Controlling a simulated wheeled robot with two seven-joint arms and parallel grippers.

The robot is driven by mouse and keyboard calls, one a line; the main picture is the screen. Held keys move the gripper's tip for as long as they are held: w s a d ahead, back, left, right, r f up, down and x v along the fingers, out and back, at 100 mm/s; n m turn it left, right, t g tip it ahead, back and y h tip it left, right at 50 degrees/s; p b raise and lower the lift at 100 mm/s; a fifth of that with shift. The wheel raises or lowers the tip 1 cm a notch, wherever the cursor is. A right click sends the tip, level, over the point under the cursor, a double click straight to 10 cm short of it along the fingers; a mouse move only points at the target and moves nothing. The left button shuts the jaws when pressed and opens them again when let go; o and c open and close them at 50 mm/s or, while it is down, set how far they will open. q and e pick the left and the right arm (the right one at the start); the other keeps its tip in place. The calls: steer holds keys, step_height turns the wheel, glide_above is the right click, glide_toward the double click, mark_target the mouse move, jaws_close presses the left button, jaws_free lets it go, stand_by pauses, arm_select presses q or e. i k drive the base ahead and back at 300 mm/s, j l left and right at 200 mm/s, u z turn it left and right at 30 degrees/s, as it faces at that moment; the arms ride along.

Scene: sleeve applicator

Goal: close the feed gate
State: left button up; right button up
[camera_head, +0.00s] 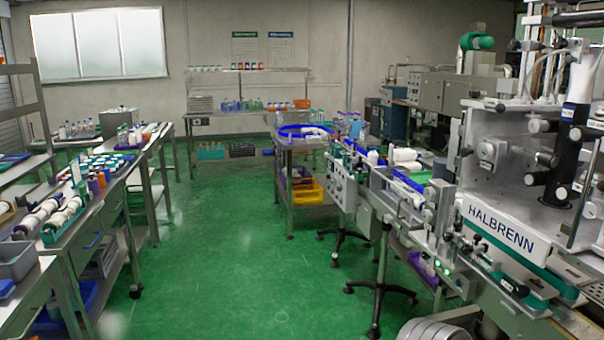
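The sleeve applicator (500,228), a large grey machine marked HALBRENN, stands at the right. Its infeed conveyor (400,183) runs from the machine toward the back left, with blue guides and white bottles on it. A blue-rimmed round table (303,132) stands at the conveyor's far end. I cannot pick out the feed gate for certain among the small parts along the conveyor, nor tell whether it is open or shut. Neither of my grippers is in view.
Steel benches (90,215) with bottles, rolls and bins line the left side. A shelf bench (240,115) stands against the back wall. The green floor (230,240) between is clear. Dark stand feet (378,290) stick out beneath the conveyor.

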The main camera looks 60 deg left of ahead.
mark_target(359, 176)
steer(key=u, duration=1.75)
steer(key=i+j+z, duration=0.1)
steer(key=z, duration=0.65)
steer(key=i+j+z, duration=0.35)
steer(key=j, duration=0.25)
steer(key=i+j+z, duration=0.15)
steer(key=i+j, duration=0.15)
steer(key=i+j+z, duration=0.15)
steer(key=j, duration=0.25)
steer(key=i+j+z, duration=0.15)
steer(key=j, duration=0.2)
steer(key=i+j, duration=0.15)
steer(key=j, duration=0.2)
steer(key=i+j, duration=0.1)
steer(key=j, duration=0.25)
steer(key=i+j, duration=0.15)
steer(key=j, duration=0.25)
steer(key=i+j+z, duration=0.1)
steer(key=j, duration=0.25)
steer(key=i+j, duration=0.15)
steer(key=j, duration=0.2)
steer(key=i+j, duration=0.15)
steer(key=j, duration=0.25)
steer(key=i+j, duration=0.1)
steer(key=j, duration=0.25)
